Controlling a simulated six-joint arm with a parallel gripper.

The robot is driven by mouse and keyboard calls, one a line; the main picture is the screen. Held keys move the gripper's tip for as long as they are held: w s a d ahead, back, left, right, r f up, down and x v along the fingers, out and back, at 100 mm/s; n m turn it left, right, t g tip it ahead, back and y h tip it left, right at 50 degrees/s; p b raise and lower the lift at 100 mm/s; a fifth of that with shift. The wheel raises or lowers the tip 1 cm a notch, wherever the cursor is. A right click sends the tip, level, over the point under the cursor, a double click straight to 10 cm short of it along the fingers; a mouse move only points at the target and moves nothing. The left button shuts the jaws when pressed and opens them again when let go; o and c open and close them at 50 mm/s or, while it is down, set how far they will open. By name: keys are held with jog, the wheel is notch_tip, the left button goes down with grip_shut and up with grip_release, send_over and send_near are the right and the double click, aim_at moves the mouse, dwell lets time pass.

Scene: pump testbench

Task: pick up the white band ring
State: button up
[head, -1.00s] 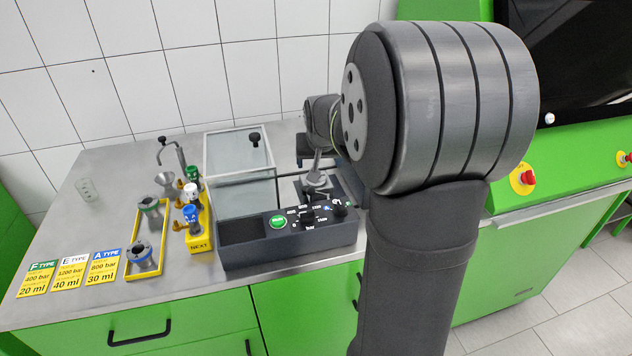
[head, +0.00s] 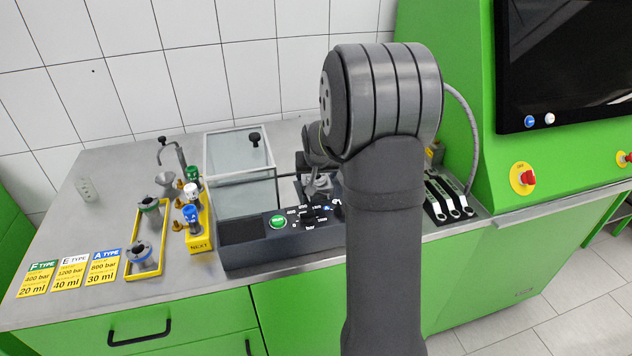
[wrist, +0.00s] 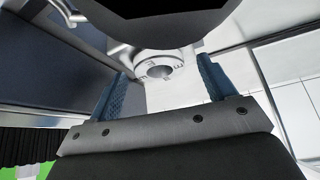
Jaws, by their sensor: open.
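The white band ring (wrist: 178,66) shows in the wrist view as a pale, round ring with dark letter marks and a hole in its middle. It lies beyond and between the fingertips of my gripper (wrist: 163,68). The two blue-grey fingers are open, one on each side of the ring in the picture, with nothing held. I cannot tell whether they touch it. In the head view my arm hides most of the gripper, and a small metal part (head: 319,186) behind the control box is too small to make out as ring or gripper.
A green-banded ring (head: 150,206) and a blue-banded ring (head: 142,255) stand in a yellow tray (head: 130,274). A glass-walled box (head: 238,160) and a dark control box (head: 250,253) stand close beside my gripper. A green cabinet (head: 465,120) is at right.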

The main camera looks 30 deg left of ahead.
jog(key=c, duration=1.2)
jog(key=shift+o, duration=0.2)
jog(key=shift+r, duration=0.1)
